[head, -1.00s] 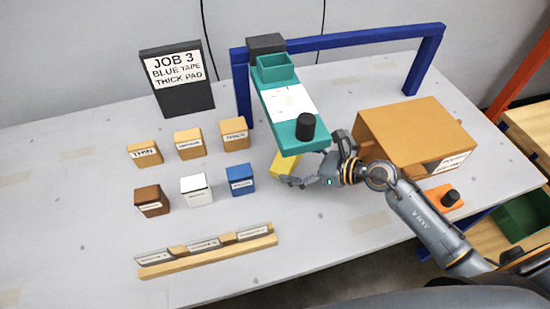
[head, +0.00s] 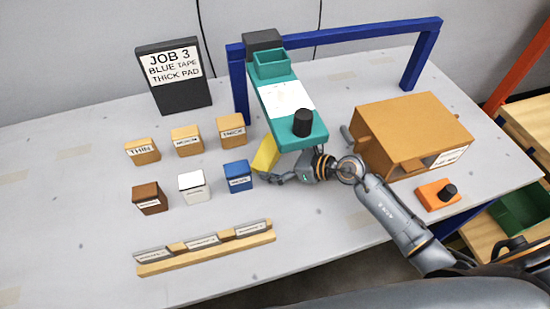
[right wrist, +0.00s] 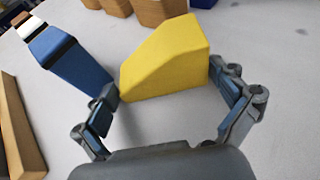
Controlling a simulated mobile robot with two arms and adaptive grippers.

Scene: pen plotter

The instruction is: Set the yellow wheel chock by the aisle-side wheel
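The yellow wheel chock (head: 265,154) is a wedge at the near left side of the teal carriage, partly hidden by it in the head view. It fills the space between my right gripper's fingers in the right wrist view (right wrist: 168,58), sloping face to the left. My right gripper (head: 272,177) has a fingertip against each side of the chock and appears closed on it (right wrist: 165,82). Whether the chock clears the table is hard to tell. My left gripper is not in view. No wheel can be made out for certain.
The blue block (head: 238,176) stands close left of my right gripper, with white (head: 194,187) and brown (head: 150,199) blocks beyond. The teal carriage (head: 310,138) overhangs my gripper. A cardboard-coloured box (head: 410,125) stands right. The front table is clear beyond the labelled rail (head: 208,255).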

